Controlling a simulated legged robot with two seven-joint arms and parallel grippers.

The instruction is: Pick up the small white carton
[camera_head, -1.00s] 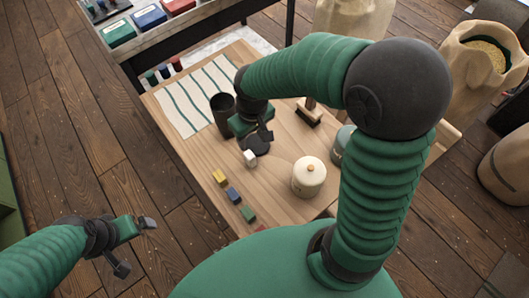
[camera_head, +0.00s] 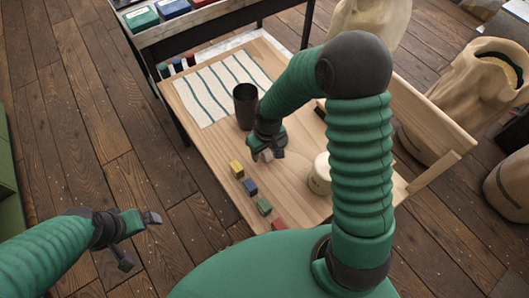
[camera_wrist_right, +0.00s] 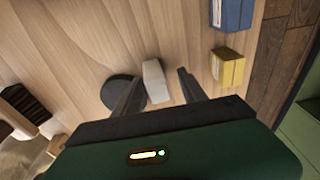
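The small white carton (camera_wrist_right: 155,80) stands out pale on the wooden table in the right wrist view. In the head view a little of it (camera_head: 267,155) shows at my right gripper's fingers. My right gripper (camera_wrist_right: 159,78) is open, with one finger on either side of the carton. A gap shows on the right finger's side; the left finger is close to the carton, and I cannot tell if it touches. In the head view my right gripper (camera_head: 266,154) is low over the table. My left gripper (camera_head: 137,240) is open and empty, out over the floor at the left.
A dark cup (camera_head: 245,106) stands just behind my right gripper. Yellow (camera_head: 237,169), blue (camera_head: 250,187), green (camera_head: 264,206) and red (camera_head: 278,223) blocks line the near-left edge. A cream jar (camera_head: 319,176) is partly behind my right arm. A striped cloth (camera_head: 224,88) lies at the back.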

